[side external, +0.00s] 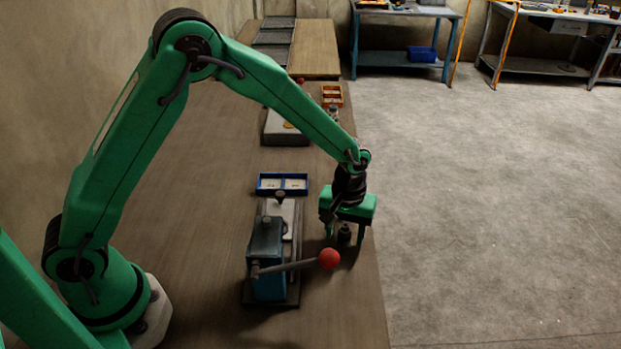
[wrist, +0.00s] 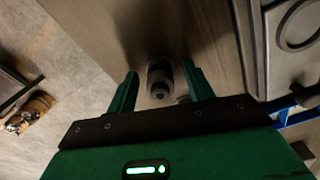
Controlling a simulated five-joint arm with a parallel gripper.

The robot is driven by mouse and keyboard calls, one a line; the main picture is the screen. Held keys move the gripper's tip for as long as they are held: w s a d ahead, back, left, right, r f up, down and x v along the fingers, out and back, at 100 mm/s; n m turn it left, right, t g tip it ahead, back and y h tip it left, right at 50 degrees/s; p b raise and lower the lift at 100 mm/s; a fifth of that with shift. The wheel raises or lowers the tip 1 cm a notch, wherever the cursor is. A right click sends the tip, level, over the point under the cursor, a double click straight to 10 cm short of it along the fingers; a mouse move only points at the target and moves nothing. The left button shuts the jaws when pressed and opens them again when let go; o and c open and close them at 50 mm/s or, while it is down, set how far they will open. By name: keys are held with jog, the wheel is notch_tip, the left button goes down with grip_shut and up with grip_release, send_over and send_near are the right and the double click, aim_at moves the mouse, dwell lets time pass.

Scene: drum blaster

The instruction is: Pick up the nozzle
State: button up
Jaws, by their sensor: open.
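The nozzle is most likely the small dark and grey cylindrical piece (side external: 345,233) standing upright on the brown table near its right edge. It also shows in the wrist view (wrist: 160,83), between the fingertips. My gripper (side external: 345,238) is above and around it, pointing down, with one green finger on each side. The jaws are open, and in the wrist view (wrist: 159,72) gaps show between the piece and both fingers.
A blue lever fixture (side external: 266,250) stands just left of my gripper. Its red ball knob (side external: 330,258) reaches close in front of the fingers. A blue two-compartment tray (side external: 283,183) and an orange bin (side external: 332,95) lie farther back. The table's right edge is close; beyond is open floor.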

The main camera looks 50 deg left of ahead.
aim_at(346, 227)
dwell(0.3)
grip_shut()
jog(key=shift+r, duration=0.15)
jog(key=shift+r, duration=0.55)
notch_tip(346, 227, up, 3)
jog(key=shift+s+d+r, duration=0.1)
jog(key=shift+d, duration=0.05)
jog(key=s+d+r, duration=0.6)
jog(key=s+d, duration=0.1)
jog(key=s, duration=0.1)
jog(key=shift+s+d+r, duration=0.15)
jog(key=shift+s+r, duration=0.1)
jog(key=shift+s, duration=0.1)
